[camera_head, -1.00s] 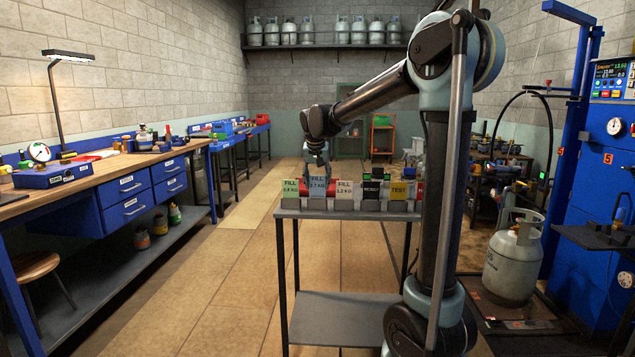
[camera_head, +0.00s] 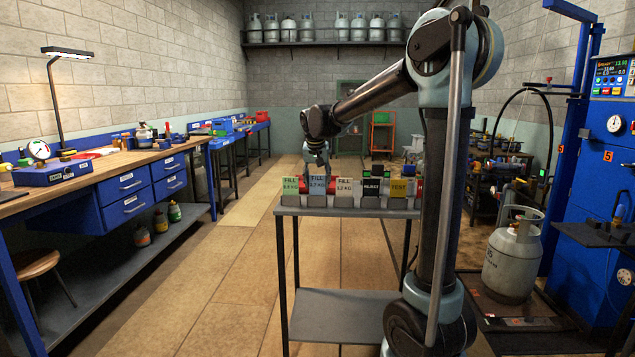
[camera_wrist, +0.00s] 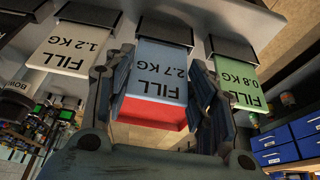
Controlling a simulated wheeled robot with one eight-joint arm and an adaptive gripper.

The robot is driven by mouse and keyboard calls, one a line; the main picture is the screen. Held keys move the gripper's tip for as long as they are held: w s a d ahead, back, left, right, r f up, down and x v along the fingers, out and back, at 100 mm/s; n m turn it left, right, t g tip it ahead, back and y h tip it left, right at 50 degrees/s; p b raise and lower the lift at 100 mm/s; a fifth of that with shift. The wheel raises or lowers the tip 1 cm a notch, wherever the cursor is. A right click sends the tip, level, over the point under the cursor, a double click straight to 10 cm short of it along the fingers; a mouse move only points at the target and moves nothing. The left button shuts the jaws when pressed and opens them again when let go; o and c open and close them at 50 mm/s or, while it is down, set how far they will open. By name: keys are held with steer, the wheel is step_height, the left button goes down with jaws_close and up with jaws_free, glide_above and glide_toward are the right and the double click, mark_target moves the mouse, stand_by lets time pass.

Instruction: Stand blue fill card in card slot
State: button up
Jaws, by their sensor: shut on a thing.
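The blue fill card (camera_head: 317,189), marked FILL 2.7 KG, stands upright between its neighbours on the small metal table. My gripper (camera_head: 318,168) comes down on it from above. In the wrist view, the fingers of my gripper (camera_wrist: 160,85) are shut on both sides of the blue card (camera_wrist: 162,62). A red block-like face (camera_wrist: 152,112) also lies between the fingers. The card's lower edge meets a black card slot (camera_wrist: 166,30). I cannot tell how deep it sits in it.
A green 0.8 KG card (camera_wrist: 234,72) and a cream 1.2 KG card (camera_wrist: 70,48) stand close on either side in their own holders. REJECT (camera_head: 371,189) and TEST (camera_head: 398,189) cards stand further right. The table's lower shelf (camera_head: 335,316) is empty.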

steer(key=shift+f, duration=0.45)
stand_by(0.3)
steer(key=o, duration=1)
steer(key=v, duration=1.2)
steer(key=shift+w, duration=0.1)
